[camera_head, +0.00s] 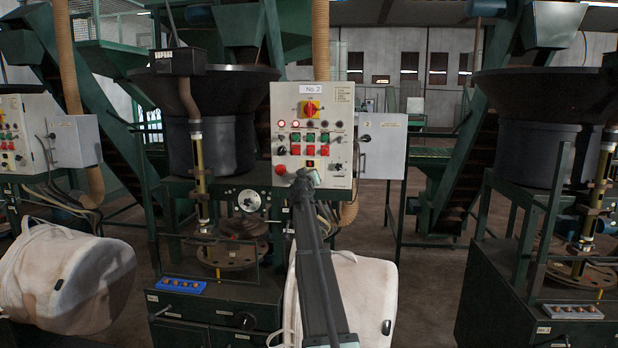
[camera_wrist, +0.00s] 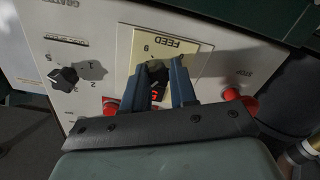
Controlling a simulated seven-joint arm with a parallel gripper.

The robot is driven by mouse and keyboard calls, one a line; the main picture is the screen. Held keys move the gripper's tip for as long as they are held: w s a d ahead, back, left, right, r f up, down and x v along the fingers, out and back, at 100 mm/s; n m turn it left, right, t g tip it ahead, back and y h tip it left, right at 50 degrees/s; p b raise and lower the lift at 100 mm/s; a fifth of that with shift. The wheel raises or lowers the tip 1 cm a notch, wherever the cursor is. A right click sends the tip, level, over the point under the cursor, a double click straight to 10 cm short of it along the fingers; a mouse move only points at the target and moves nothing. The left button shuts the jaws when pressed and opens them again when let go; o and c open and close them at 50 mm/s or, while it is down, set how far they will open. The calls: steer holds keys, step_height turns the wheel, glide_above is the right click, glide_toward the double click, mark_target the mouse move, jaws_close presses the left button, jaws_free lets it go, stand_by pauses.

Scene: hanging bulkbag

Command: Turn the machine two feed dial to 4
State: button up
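The grey-white machine two control panel (camera_head: 345,110), marked No. 2, stands at the middle of the head view. My gripper (camera_head: 304,176) is at its lower middle and covers the feed dial there. In the wrist view the panel is seen upside down, with a cream FEED plate (camera_wrist: 198,54). The dark feed dial (camera_wrist: 157,68) shows between the two fingertips of my gripper (camera_wrist: 159,72). The fingers are a small gap apart, one on each side of it. I cannot tell whether they touch it. The dial's pointer and most of its scale are hidden.
Beside the feed dial are a black numbered knob (camera_wrist: 65,77) and a red button (camera_wrist: 245,101). Rows of lamps and green and red buttons (camera_head: 296,150) lie above my gripper. A white bulk bag (camera_head: 362,290) is below.

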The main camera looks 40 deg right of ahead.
steer(key=o, duration=0.4)
steer(key=shift+s+a, duration=0.1)
steer(key=v, duration=1.3)
steer(key=shift+s+a, duration=0.15)
steer(key=shift+a, duration=0.05)
steer(key=shift+r, duration=0.1)
